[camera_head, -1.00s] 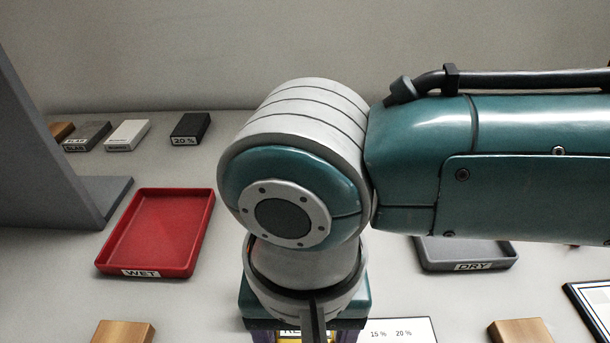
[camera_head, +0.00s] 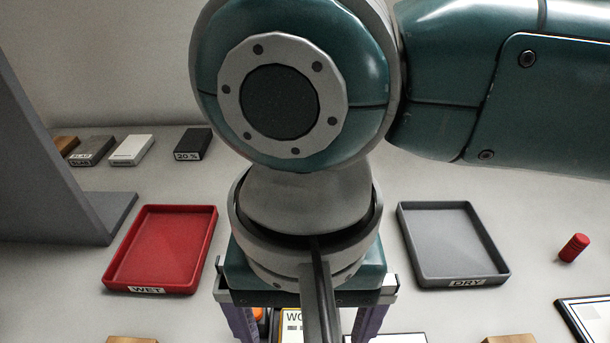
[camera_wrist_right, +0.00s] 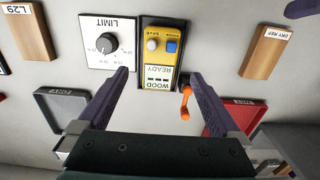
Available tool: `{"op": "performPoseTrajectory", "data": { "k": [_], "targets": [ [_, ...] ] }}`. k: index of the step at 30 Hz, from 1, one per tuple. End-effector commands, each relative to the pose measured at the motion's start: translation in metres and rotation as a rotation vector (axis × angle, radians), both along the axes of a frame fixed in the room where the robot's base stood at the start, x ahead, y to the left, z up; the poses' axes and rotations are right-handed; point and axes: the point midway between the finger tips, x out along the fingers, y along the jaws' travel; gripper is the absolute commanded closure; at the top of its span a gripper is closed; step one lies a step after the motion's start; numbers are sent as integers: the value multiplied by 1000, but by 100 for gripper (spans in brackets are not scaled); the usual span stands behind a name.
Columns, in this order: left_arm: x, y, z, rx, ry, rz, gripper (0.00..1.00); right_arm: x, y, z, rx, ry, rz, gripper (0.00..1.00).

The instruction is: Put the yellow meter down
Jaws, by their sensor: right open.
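The yellow meter (camera_wrist_right: 163,60) lies face up in a dark holder on the table, with a blue button, a pale button and a screen reading WOOD READY. Only a strip of it (camera_head: 291,322) shows in the head view, behind my wrist. My right gripper (camera_wrist_right: 156,74) is open above the table. Its two purple fingers are spread toward the two sides of the meter, and I see no grip on it. Purple parts (camera_wrist_right: 300,8) at the top right edge of the wrist view look like my left gripper's fingers, mostly cut off.
A LIMIT dial panel (camera_wrist_right: 106,44) sits beside the meter. An orange part (camera_wrist_right: 185,102) is close to one finger. The red WET tray (camera_head: 112,270) and grey DRY tray (camera_head: 490,255) look empty. Wooden blocks, a red cylinder (camera_head: 574,248) and a grey upright panel (camera_head: 40,150) stand around.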

Motion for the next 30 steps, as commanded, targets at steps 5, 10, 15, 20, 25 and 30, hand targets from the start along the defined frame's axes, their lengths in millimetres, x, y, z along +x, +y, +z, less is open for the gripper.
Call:
{"op": "performPoseTrajectory", "data": {
  "k": [5, 10, 15, 20, 25, 30],
  "targets": [
    [0, 0, 12, 0, 0, 0, 0, 0, 1, 36, 2, -1, 1, 0],
    [0, 0, 14, -1, 0, 1, 0, -2, 2, 50, 10, 3, 8, 0],
    [0, -1, 14, -2, 0, 1, 0, -25, 29, 48, 165, 18, 121, 0],
    [0, -1, 14, -4, 1, 2, 0, -42, 51, 54, 413, -62, 224, 0],
    [0, -1, 14, -4, 2, 2, 0, -37, 11, 47, 475, -231, 194, 0],
    [0, -1, 14, -4, 1, 2, 0, -52, -82, 21, 283, -330, 145, 0]
  ]
}}
